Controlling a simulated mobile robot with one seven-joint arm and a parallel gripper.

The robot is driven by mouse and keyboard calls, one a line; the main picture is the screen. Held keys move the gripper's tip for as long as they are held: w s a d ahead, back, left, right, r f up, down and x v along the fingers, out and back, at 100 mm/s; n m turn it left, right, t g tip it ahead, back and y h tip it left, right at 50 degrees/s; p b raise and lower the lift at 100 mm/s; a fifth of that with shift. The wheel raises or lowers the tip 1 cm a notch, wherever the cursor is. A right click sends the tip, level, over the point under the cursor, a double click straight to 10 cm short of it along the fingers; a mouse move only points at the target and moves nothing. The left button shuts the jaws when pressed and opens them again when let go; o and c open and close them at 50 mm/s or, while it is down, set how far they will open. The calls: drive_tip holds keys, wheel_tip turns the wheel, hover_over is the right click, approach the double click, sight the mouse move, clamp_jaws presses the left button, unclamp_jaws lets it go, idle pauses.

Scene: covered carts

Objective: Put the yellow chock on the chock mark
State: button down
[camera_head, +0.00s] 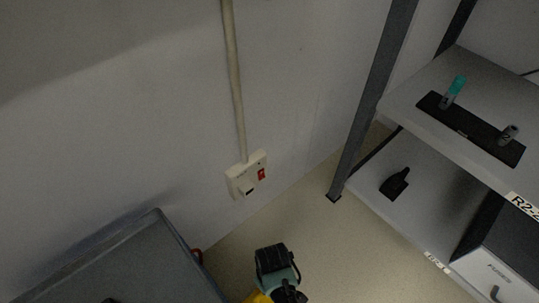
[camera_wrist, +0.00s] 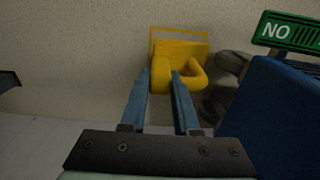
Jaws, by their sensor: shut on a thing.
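The yellow chock (camera_wrist: 186,50), with a thick loop handle, is at the tips of my gripper (camera_wrist: 162,74) in the wrist view. I cannot tell whether the chock touches the floor. In the head view, a bit of yellow (camera_head: 257,297) shows at the bottom edge beside my green and black wrist; the fingertips are hidden there.
A dark wheel (camera_wrist: 231,66) and a blue cart side (camera_wrist: 275,115) with a green "NO" sign (camera_wrist: 289,32) stand close to the chock's right. In the head view, a grey covered cart (camera_head: 120,265) is lower left and a shelf rack (camera_head: 420,185) right, with floor between.

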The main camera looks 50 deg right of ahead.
drive_tip(key=shift+f+b, duration=1.55)
drive_tip(key=shift+f, duration=0.9)
drive_tip(key=shift+f, duration=0.15)
drive_tip(key=c, duration=0.7)
unclamp_jaws()
drive_tip(key=shift+o, duration=0.2)
wheel_tip(320, 180, up, 12)
drive_tip(key=p, duration=0.8)
